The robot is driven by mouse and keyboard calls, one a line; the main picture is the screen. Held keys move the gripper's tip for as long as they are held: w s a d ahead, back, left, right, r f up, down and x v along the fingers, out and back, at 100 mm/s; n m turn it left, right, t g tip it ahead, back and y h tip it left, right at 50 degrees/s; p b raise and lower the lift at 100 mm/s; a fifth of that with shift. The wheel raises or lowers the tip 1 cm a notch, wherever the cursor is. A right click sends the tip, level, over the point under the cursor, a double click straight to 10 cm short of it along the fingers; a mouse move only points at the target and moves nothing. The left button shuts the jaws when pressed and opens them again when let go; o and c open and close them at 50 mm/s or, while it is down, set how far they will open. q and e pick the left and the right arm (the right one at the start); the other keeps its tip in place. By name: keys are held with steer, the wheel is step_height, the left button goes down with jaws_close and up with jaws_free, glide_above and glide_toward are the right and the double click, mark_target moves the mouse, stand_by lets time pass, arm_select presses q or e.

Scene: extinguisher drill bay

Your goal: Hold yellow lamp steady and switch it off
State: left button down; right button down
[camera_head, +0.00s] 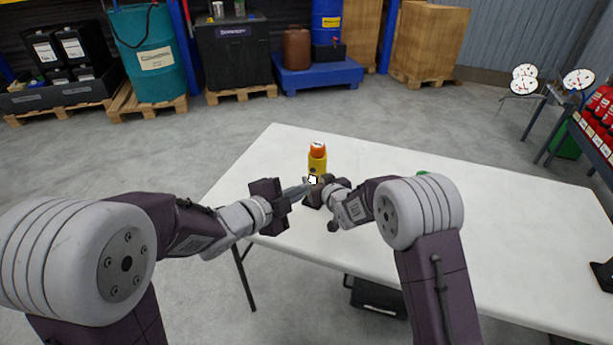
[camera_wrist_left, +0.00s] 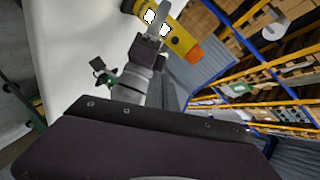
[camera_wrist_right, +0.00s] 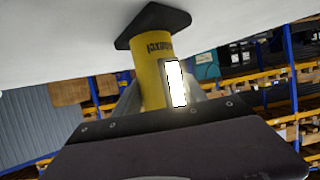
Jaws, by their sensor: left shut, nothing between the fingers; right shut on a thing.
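The yellow lamp (camera_head: 317,164), with an orange top, stands upright near the table's far left edge. It shows tilted in the left wrist view (camera_wrist_left: 183,45). In the right wrist view its yellow body (camera_wrist_right: 150,72) has dark lettering, a black base and a bright white lit panel. My right gripper (camera_head: 319,190) is shut on the lamp's body from the near side. My left gripper (camera_head: 306,187) is shut and empty, its fingertips close to the lamp's lit front. Whether they touch it I cannot tell; the grippers partly hide the lamp's lower part.
The white table (camera_head: 480,225) is largely clear to the right. A small green item (camera_head: 423,173) is partly hidden behind my right arm. A black object (camera_head: 603,273) lies at the right edge. Drums and crates stand on the floor beyond.

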arm_select(q)
steer(key=s+a+m, duration=0.1)
steer(key=a+m, duration=0.3)
steer(key=a, duration=0.2)
steer(key=shift+s+a+f+m+y, duration=0.2)
steer(key=shift+a+m+y, duration=0.1)
steer(key=shift+m, duration=0.1)
glide_toward(312, 172)
steer(key=x, duration=0.5)
steer(key=shift+w+d+f, duration=0.1)
steer(key=shift+f, duration=0.2)
steer(key=shift+w+d, duration=0.25)
steer(key=shift+w, duration=0.2)
